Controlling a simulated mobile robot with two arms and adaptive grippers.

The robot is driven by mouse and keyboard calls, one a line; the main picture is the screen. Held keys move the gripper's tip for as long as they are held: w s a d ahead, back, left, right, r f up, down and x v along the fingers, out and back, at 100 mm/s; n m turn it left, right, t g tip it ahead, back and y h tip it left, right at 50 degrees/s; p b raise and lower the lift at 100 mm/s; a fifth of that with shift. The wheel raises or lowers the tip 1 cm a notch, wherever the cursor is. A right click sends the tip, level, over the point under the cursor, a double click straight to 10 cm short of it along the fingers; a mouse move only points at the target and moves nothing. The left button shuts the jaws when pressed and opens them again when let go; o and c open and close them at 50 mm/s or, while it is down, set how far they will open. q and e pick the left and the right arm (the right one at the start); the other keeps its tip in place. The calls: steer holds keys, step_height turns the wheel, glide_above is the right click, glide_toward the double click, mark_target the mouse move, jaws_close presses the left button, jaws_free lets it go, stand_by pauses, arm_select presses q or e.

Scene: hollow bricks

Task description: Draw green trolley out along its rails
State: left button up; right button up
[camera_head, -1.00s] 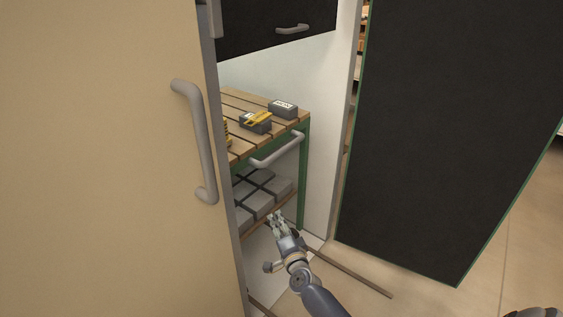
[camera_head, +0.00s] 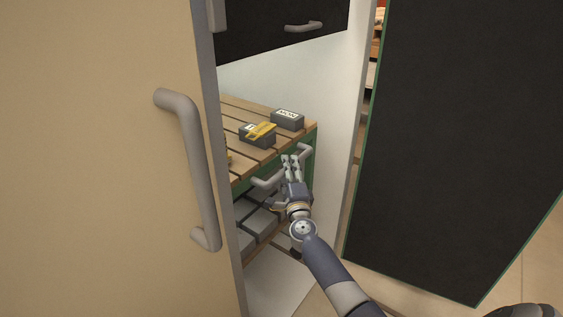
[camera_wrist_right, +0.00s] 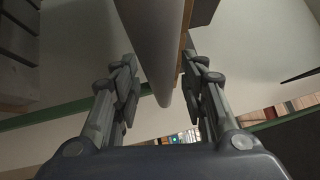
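The green trolley (camera_head: 309,168) stands inside the enclosure, with a slatted wooden top, a green frame and a grey bar handle (camera_head: 264,184) on its near side. My right gripper (camera_head: 290,160) is at the handle and covers its middle in the head view. In the right wrist view, the handle (camera_wrist_right: 158,45) runs between the two spread fingers of my right gripper (camera_wrist_right: 160,75). Gaps show between the fingers and the bar, so it is not gripped. My left gripper is not in view.
Dark boxes (camera_head: 288,119) and a yellow item (camera_head: 262,131) sit on the trolley top. Grey blocks (camera_head: 262,221) lie on its lower shelf. A beige door with a large handle (camera_head: 198,170) stands at left, a dark green-edged panel (camera_head: 455,130) at right.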

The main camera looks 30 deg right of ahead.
steer(key=shift+w+d, duration=0.2)
steer(key=shift+w, duration=0.2)
steer(key=shift+r, duration=0.1)
steer(key=shift+s, duration=0.1)
jaws_close()
